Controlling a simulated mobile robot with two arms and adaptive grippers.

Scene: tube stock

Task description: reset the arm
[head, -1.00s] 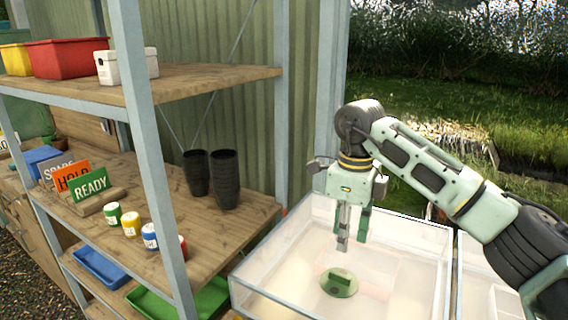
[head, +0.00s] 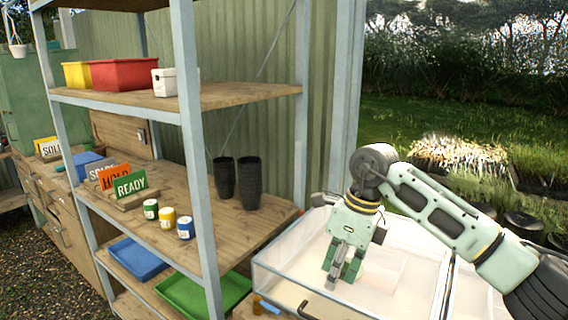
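My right gripper (head: 342,274) points down over the clear-walled bin (head: 268,283) at the lower right. Its two fingers look spread apart, and I see nothing held between them, though green parts around the tips make this hard to read. The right arm reaches in from the lower right, bent at its wrist. The round green piece seen in the bin earlier is not clearly visible now; the gripper may cover it. My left gripper is not in view.
A shelf rack (head: 197,160) stands left of the bin, its post close by. It holds two black pot stacks (head: 248,185), a READY sign (head: 130,185), small labelled cans (head: 168,217), a red tub (head: 124,74) and a green tray (head: 230,288). Open grass lies behind the arm.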

